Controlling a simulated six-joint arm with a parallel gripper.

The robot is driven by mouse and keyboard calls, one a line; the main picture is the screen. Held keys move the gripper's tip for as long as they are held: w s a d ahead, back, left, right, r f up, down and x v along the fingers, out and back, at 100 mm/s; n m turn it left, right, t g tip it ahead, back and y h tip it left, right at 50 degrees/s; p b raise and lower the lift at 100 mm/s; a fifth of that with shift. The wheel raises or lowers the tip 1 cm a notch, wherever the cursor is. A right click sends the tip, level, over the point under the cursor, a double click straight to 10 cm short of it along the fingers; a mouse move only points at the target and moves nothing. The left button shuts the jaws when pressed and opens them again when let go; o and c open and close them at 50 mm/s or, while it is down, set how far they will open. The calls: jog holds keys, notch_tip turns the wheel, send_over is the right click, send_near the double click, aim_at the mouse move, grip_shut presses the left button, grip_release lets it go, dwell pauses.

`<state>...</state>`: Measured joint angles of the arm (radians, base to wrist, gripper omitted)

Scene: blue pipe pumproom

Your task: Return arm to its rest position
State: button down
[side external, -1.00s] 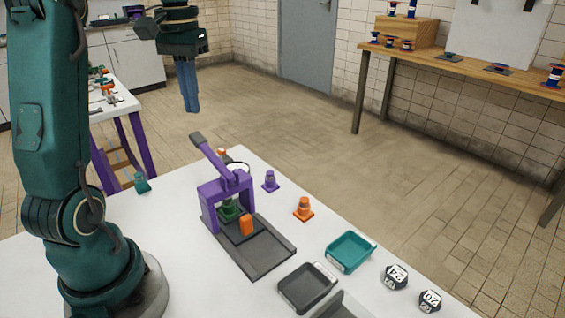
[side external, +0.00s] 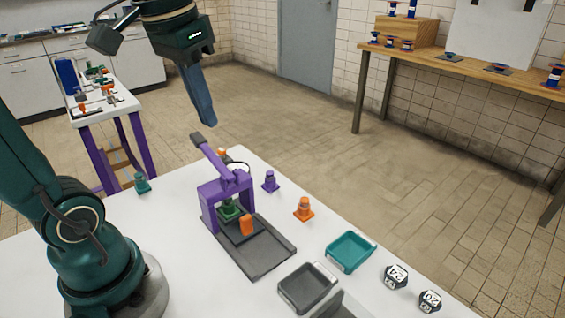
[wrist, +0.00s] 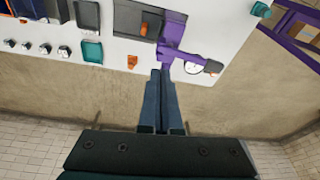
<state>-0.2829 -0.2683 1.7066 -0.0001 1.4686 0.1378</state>
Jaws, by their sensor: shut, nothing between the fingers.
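My gripper (side external: 206,122) hangs in the air above and behind the white table (side external: 165,228), its blue fingers pointing down and shut with nothing between them. In the wrist view, my gripper's fingertips (wrist: 160,74) appear below the purple press, apart from it by a height I cannot judge. The purple press (side external: 204,194) stands on the table with its lever tilted up to the left. A green piece (side external: 229,210) sits under the press, and an orange block (side external: 246,225) stands in front of it.
A green piece (side external: 142,183) stands at the left edge. The floor behind is clear.

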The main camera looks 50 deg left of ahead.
jog(key=s+d+f+m+t, duration=0.1)
jog(key=s+d+f+t, duration=0.1)
jog(key=s+d+f, duration=0.3)
notch_tip(320, 180, down, 3)
jog(key=shift+s+d+f+m+t+h, duration=0.15)
jog(key=shift+d+m+t+h, duration=0.25)
jog(key=c, duration=1.2)
grip_release()
jog(key=shift+f, duration=0.25)
jog(key=o, duration=1.2)
jog(key=r, duration=0.1)
jog(key=w+r+m, duration=0.1)
jog(key=r, duration=0.1)
jog(key=shift+a+r, duration=0.1)
jog(key=shift+r, duration=0.1)
jog(key=w+a+r+m+g, duration=0.1)
jog(key=w+a+r+g, duration=0.1)
jog(key=w+a+r, duration=0.5)
jog(key=w+a+g, duration=0.2)
jog(key=w+a, duration=0.5)
jog(key=a+f+n+g, duration=0.1)
jog(key=a+f+n, duration=0.1)
jog(key=a+f, duration=0.5)
jog(key=shift+w+f, duration=0.15)
jog(key=shift+f, duration=2.25)
jog(key=shift+w+f, duration=0.1)
jog(key=shift+f, duration=2.3)
jog(key=shift+r, duration=0.15)
